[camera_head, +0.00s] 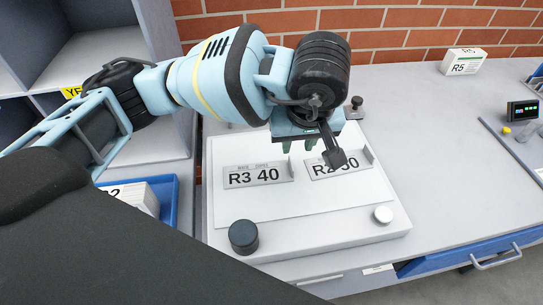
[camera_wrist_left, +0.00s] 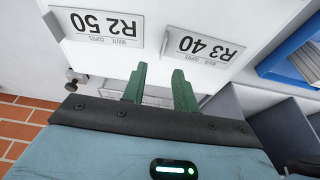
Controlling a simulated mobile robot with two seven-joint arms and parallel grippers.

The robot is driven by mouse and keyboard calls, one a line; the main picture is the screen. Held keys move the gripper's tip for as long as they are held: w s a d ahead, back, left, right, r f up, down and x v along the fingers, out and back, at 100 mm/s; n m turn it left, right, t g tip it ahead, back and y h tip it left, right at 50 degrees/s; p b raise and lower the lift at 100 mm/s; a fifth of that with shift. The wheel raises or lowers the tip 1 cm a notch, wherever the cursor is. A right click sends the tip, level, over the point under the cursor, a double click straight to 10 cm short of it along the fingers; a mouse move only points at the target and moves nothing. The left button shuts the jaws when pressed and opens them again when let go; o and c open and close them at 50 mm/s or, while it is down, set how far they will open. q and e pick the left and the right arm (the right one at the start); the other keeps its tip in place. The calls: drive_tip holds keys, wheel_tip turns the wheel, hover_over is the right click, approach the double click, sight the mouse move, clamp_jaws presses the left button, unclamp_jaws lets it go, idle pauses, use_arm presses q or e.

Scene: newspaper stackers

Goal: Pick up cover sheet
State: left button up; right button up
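My left gripper (camera_head: 298,146) hangs over the back part of a white board (camera_head: 300,222). Its two green fingers stand apart with nothing gripped between them; they also show in the left wrist view (camera_wrist_left: 159,72). A grey label marked R3 40 (camera_head: 258,174) lies on the board at left, clear of the fingers. A second label, marked R2 50 (camera_head: 340,168), lies at right, partly hidden by my wrist. In the wrist view, R2 50 (camera_wrist_left: 105,25) and R3 40 (camera_wrist_left: 203,46) lie beyond the fingertips. A pale printed strip (camera_wrist_left: 156,97) shows between the fingers. I cannot tell which piece is the cover sheet.
A blue tray (camera_head: 169,205) with white papers is at left. A white R5 block (camera_head: 463,61) stands by the brick wall. The grey counter (camera_head: 440,130) is clear right of the board.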

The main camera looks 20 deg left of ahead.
sight(291, 164)
use_arm(q)
drive_tip(key=shift+x, duration=1.2)
drive_tip(key=shift+s+x, duration=0.15)
drive_tip(key=shift+x, duration=1.15)
drive_tip(key=shift+s+x, duration=0.15)
drive_tip(key=shift+x, duration=1.15)
clamp_jaws()
